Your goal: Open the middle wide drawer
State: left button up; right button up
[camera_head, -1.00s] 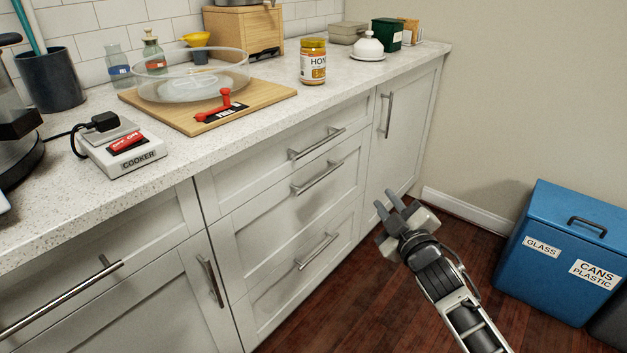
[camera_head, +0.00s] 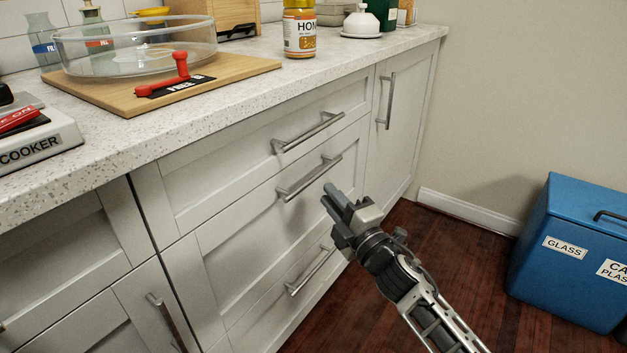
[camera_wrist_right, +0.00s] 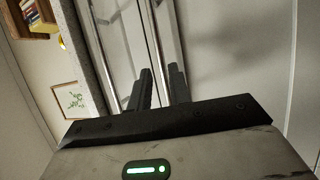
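The middle wide drawer (camera_head: 236,231) is the second of three stacked white drawer fronts, and it is closed. Its metal bar handle (camera_head: 311,178) runs along its upper part. In the right wrist view, a bar that looks like this handle (camera_wrist_right: 167,28) runs toward the fingers. My left gripper is out of view.
The top drawer handle (camera_head: 307,132) is close above and the bottom drawer handle (camera_head: 311,272) below. The speckled countertop (camera_head: 235,104) overhangs the drawers. A blue recycling bin (camera_head: 570,268) stands at the right. Wood floor (camera_head: 462,264) between is free.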

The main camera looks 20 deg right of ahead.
aim_at(314, 176)
jog(key=b+x, duration=0.1)
jog(key=x, duration=0.6)
jog(key=shift+w, duration=0.15)
grip_shut()
